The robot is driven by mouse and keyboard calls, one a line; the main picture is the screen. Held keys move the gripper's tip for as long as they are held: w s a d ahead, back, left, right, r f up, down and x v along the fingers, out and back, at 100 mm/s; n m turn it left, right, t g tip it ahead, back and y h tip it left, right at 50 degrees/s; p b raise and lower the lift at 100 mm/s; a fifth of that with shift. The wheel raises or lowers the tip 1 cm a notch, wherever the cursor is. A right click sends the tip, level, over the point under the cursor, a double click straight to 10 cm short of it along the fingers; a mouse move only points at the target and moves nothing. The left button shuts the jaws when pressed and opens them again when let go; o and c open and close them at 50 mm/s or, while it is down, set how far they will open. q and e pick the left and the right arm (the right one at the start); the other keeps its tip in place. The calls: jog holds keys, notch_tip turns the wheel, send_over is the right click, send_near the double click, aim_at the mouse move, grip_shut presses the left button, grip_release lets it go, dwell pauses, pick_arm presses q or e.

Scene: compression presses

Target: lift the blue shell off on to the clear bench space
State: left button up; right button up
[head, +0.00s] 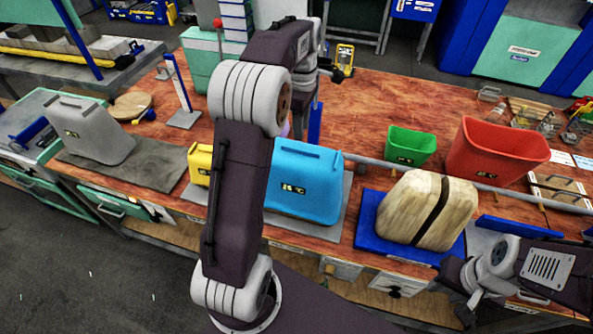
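The blue shell (310,185) is a box with its closed side up and a darker bar handle on top. It stands on a grey plate (344,205) on the wooden bench, and my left arm hides its left part. My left gripper (331,70) is above and behind the shell, apart from it; its fingers are too small to read. My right gripper (466,304) is low at the right, in front of the bench edge and away from the shell; its opening is unclear.
A grey shell (95,130) stands on a dark mat at left. Yellow (199,163), green (410,145) and red (495,150) bins are on the bench. A banded wooden block (428,210) sits on a blue plate (368,230). Bare bench (400,100) shows behind the green bin.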

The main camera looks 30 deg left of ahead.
aim_at(301, 149)
pick_arm(q)
jog(key=f, duration=0.1)
jog(key=w+f+n, duration=0.1)
jog(key=f, duration=0.1)
jog(key=shift+d, duration=0.15)
jog(key=shift+s+a+f, duration=0.1)
jog(key=shift+a+f, duration=0.1)
jog(key=shift+f, duration=0.05)
notch_tip(301, 149, down, 5)
jog(key=shift+a+f+p, duration=0.1)
jog(key=shift+a+p, duration=0.05)
jog(key=shift+p, duration=0.45)
grip_shut()
dwell(0.8)
